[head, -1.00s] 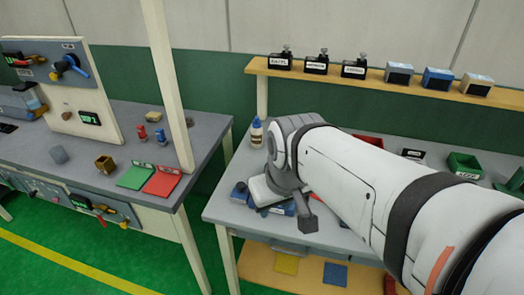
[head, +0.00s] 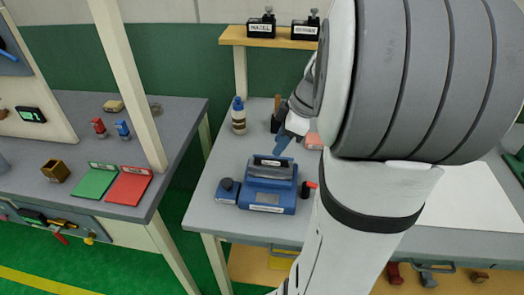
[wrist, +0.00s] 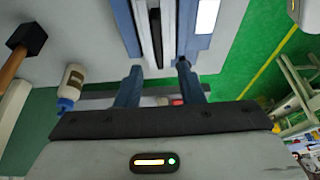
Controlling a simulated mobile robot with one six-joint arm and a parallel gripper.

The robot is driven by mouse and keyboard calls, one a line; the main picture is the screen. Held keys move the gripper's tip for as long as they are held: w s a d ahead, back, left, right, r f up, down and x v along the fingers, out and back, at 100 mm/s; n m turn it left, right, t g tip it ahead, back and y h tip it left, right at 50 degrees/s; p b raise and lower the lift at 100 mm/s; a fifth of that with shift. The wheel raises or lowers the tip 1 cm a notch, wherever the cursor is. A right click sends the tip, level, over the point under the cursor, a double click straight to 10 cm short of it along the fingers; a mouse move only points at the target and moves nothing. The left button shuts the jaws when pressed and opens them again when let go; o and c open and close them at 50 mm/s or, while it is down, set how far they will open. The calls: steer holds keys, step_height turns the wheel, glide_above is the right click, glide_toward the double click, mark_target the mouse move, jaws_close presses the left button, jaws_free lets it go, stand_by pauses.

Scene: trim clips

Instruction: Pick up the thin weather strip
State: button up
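A dark thin strip (head: 270,162), probably the weather strip, lies along the top of a blue and grey fixture (head: 268,199) on the right-hand bench. In the wrist view the strip (wrist: 157,35) runs lengthwise on the fixture at the top of the picture. My gripper (wrist: 159,70) is open, with its two blue fingers apart. The near end of the strip shows between the fingertips; I cannot tell whether they touch it. In the head view my gripper (head: 285,140) is just behind the fixture, partly hidden by my arm.
A white bottle with a blue cap (head: 239,118) and a mallet (head: 277,115) stand behind the fixture. A small blue box with a knob (head: 227,190) sits left of it. A shelf (head: 260,42) carries black boxes. Another bench (head: 80,170) is at left, across a gap.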

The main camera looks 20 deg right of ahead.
mark_target(270, 159)
steer(key=p+x, duration=0.1)
steer(key=x, duration=0.4)
steer(key=shift+w+a+f, duration=0.2)
steer(key=shift+w, duration=0.05)
steer(key=shift+a+f, duration=0.15)
steer(key=shift+f, duration=0.2)
steer(key=shift+f+b, duration=0.1)
steer(key=shift+b, duration=0.25)
jaws_close()
